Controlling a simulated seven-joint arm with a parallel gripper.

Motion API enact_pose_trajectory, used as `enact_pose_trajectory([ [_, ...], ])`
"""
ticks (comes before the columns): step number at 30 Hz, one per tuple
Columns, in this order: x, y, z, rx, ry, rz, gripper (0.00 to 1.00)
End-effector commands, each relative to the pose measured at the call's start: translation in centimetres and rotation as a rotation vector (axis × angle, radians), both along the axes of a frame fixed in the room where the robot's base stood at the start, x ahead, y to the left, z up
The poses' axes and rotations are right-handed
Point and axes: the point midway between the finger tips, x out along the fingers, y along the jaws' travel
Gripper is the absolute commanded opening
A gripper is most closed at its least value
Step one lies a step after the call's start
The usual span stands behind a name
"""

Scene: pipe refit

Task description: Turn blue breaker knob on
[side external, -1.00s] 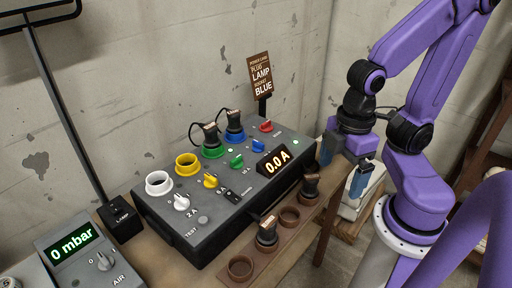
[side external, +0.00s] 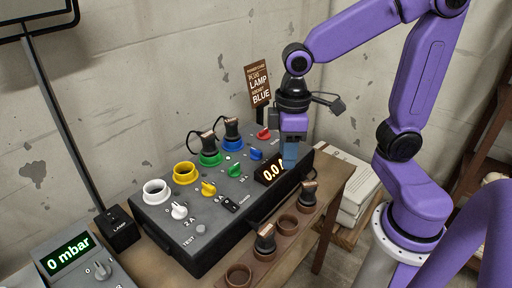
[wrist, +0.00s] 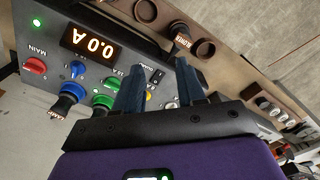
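The blue breaker knob (side external: 256,154) sits on the sloped top of the dark breaker box (side external: 190,245), between the green and red knobs. In the wrist view the blue knob (wrist: 77,69) is left of the fingers. A dark plug (side external: 232,128) stands in the blue socket, and it also shows in the wrist view (wrist: 62,104). My gripper (wrist: 160,66) is open, with an empty gap between its fingers. In the side view it hangs over the right end of the box, right of the blue knob and apart from it. The display (wrist: 89,42) reads 0.0 A.
A red knob (side external: 264,133), a green knob (side external: 234,170), yellow and white knobs and another plug (side external: 209,148) crowd the panel. A sign (side external: 258,83) reading LAMP and BLUE stands behind. A holder with plugs (side external: 266,237) lies in front. An air unit (side external: 80,262) reads 0 mbar.

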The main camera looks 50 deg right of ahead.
Motion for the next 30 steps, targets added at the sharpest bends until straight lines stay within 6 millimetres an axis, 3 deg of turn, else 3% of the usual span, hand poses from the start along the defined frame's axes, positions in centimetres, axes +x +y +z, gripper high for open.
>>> enact_pose_trajectory([
  [1, 1.7, -0.2, 0.2, -0.001, 0.001, -0.05, 0.39],
  [8, 8.8, -2.5, 0.8, -0.005, 0.005, -0.264, 0.39],
  [18, 17.5, -9.4, 1.0, -0.007, 0.014, -0.571, 0.39],
  [24, 20.1, -13.1, 0.8, -0.008, 0.018, -0.691, 0.39],
  [30, 20.7, -14.4, 0.6, -0.008, 0.019, -0.728, 0.39],
])
